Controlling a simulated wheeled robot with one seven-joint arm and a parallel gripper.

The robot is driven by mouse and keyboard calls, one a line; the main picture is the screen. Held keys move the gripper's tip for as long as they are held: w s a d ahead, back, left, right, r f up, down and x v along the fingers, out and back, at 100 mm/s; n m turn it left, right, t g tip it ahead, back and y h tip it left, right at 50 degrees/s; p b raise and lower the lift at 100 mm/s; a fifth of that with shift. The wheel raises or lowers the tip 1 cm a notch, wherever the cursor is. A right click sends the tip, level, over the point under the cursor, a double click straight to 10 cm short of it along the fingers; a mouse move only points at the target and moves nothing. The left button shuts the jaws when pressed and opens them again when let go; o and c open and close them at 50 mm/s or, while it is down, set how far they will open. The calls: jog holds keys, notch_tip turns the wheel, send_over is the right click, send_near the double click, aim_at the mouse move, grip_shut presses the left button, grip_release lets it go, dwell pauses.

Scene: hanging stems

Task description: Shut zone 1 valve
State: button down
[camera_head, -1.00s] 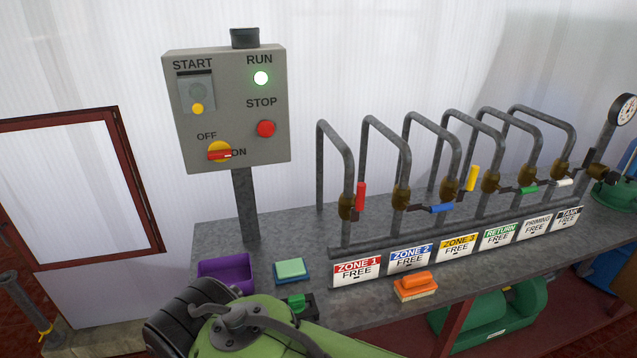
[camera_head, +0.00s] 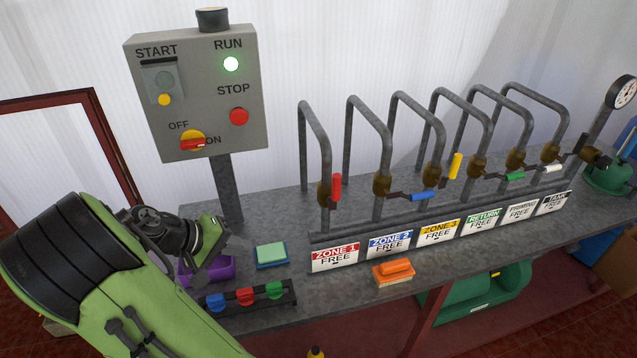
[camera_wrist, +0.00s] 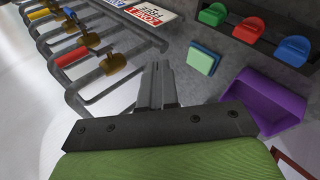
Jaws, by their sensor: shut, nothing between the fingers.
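The zone 1 valve is a brass body (camera_head: 323,191) on the leftmost bent pipe, with a red handle (camera_head: 337,187) standing upright alongside the pipe. Below it hangs the white sign (camera_head: 335,256) reading ZONE 1 FREE. The red handle also shows at the left of the wrist view (camera_wrist: 70,57). My gripper (camera_wrist: 160,75) is shut and empty in the wrist view, apart from the valve. In the head view my arm's end is at the left, above the bench near the purple tray, and its fingertips are hard to make out.
The zone 2 blue handle (camera_head: 423,196) and zone 3 yellow handle (camera_head: 455,166) are to the right, on neighbouring pipes. A control box (camera_head: 197,95) stands behind left.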

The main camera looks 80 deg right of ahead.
aim_at(333, 187)
jog(key=s+d+r+m+g+h+p, duration=0.1)
jog(key=s+d+r+g+h+p, duration=0.1)
jog(key=d+r+g+h, duration=0.2)
jog(key=d+g, duration=0.3)
jog(key=shift+s+r+h, duration=0.3)
jog(key=shift+s, duration=0.05)
jog(key=shift+s+d, duration=0.1)
jog(key=shift+d, duration=0.05)
jog(key=p+x, duration=0.1)
jog(key=x, duration=1.2)
jog(key=shift+s+d+p, duration=0.25)
jog(key=shift+s+p, duration=0.1)
jog(key=shift+p, duration=0.05)
jog(key=shift+s+r, duration=0.1)
jog(key=shift+r, duration=0.1)
